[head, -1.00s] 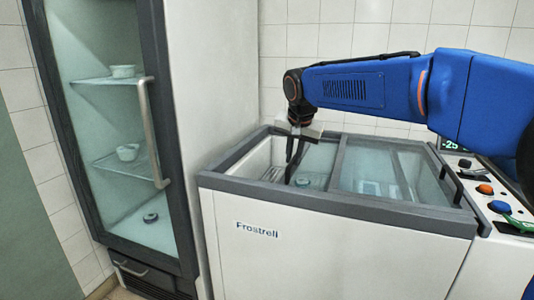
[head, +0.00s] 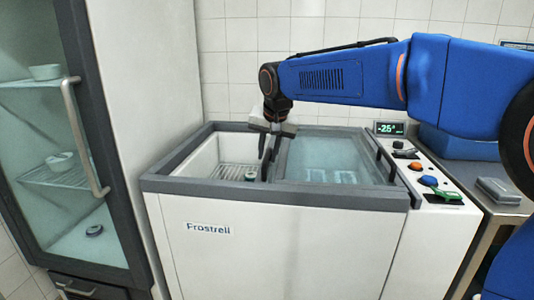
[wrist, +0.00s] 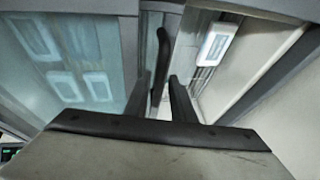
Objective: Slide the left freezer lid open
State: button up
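The chest freezer (head: 270,225) has a grey rim and a white front. Its left lid (head: 275,162) is slid to the right and overlaps the right lid (head: 345,160), leaving the left half uncovered. My gripper (head: 269,150) points down at the left lid's left edge. In the wrist view the lid's dark upright handle (wrist: 162,55) stands between the two fingers of my gripper (wrist: 160,88). The fingers are apart, with narrow gaps beside the handle; whether one touches it is not clear.
A tall glass-door fridge (head: 120,190) stands at the left. A control panel (head: 430,175) with coloured buttons and a display (head: 390,128) lies right of the lids.

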jog(key=shift+o, duration=0.3)
jog(key=v, duration=1.7)
jog(key=shift+r, duration=0.2)
jog(key=shift+s, duration=0.1)
